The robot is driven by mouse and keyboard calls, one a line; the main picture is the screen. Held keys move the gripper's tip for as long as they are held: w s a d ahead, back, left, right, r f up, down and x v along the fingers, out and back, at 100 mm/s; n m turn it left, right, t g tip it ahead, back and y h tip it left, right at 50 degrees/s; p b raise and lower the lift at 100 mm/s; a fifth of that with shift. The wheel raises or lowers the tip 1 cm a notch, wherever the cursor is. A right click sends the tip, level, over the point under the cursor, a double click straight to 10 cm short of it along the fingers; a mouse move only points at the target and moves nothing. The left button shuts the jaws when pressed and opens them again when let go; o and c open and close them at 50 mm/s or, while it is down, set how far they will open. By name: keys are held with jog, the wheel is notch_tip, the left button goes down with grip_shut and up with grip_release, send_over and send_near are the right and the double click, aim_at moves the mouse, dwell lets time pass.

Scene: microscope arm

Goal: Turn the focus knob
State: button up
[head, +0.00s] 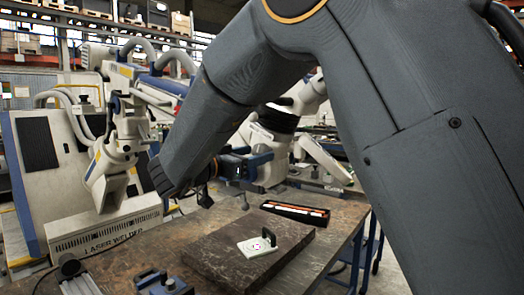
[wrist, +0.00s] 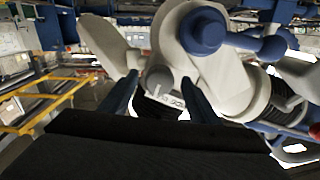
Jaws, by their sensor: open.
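My gripper (wrist: 158,88) is open in the wrist view, with its two dark blue fingers apart and pointing at the white microscope arm (wrist: 215,75). A small grey round-ended knob (wrist: 158,79) shows between the fingertips; it looks like the focus knob, and I cannot tell whether either finger touches it. A large blue round knob (wrist: 203,30) sits above and to the right of the fingers, with a blue ball-ended part beside it. In the head view the white microscope arm (head: 279,172) stands behind my forearm, which hides part of it. The focus knob cannot be made out there.
A brown bench (head: 340,232) carries a dark slab (head: 225,262) with a small white plate (head: 257,246) on it. A black tray of orange and white items (head: 296,212) lies behind. A white laser welder (head: 105,225) stands at left. Part of the slab is clear.

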aim_at(257, 153)
jog(key=shift+p+x, duration=0.3)
jog(key=shift+x, duration=1.5)
jog(key=c, duration=1)
jog(key=shift+m, duration=0.3)
jog(key=m+b, duration=0.2)
jog(key=m, duration=0.1)
jog(key=shift+m, duration=0.4)
jog(key=shift+m+b, duration=0.9)
jog(key=shift+m, duration=0.4)
